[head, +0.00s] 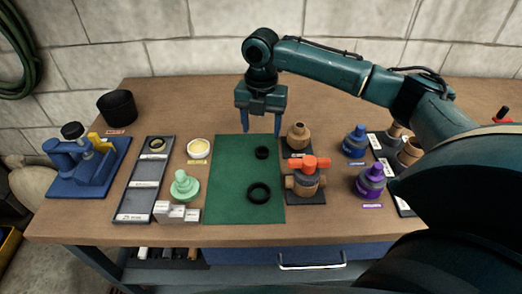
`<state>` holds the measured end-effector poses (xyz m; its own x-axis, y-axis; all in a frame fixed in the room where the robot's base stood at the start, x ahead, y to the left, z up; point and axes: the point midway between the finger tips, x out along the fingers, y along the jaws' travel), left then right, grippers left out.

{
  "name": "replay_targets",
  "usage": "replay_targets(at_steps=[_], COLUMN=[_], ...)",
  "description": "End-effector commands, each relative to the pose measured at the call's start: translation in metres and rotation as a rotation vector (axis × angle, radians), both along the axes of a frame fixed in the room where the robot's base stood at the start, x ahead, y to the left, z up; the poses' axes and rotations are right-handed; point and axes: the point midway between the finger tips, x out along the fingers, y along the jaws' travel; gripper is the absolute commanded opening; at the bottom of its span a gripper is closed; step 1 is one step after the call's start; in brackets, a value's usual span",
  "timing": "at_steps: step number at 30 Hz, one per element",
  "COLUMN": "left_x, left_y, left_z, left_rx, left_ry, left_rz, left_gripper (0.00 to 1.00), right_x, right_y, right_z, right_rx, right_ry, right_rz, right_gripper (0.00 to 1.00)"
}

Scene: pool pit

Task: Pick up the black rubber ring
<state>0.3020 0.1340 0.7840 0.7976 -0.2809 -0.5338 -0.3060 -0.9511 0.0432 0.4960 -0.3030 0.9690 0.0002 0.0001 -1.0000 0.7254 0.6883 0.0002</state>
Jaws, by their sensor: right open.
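A larger black rubber ring (259,200) lies flat on the green mat (228,172), near its front right. A smaller black ring (262,157) lies on the same mat, farther back. My right gripper (263,128) is open and empty, pointing down over the back edge of the mat, behind the smaller ring and apart from both rings. My left gripper is out of view.
A dark tray (137,198), a pale green fitting (184,186) and white blocks (178,213) stand left of the mat. An orange-handled valve (306,178) and a tan fitting (298,137) stand close to its right. A blue device (92,165) is far left.

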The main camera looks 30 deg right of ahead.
Motion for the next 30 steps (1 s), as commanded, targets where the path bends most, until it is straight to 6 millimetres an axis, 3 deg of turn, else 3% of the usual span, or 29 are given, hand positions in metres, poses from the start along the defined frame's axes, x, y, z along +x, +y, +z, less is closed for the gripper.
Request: replay_targets(at_steps=[18, 26, 30], left_x=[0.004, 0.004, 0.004], left_y=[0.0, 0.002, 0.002], left_z=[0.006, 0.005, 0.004], left_rx=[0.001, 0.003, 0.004], left_ry=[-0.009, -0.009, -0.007], left_rz=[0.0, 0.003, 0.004], left_gripper=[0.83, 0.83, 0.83], right_x=[-0.002, -0.001, -0.001], right_y=[-0.004, -0.004, -0.004], right_z=[-0.07, -0.074, -0.074], right_rx=[-0.001, 0.0, 0.0], right_ry=[0.001, -0.001, -0.001], right_rz=[0.0, 0.0, 0.0], right_gripper=[0.6, 0.6, 0.51])
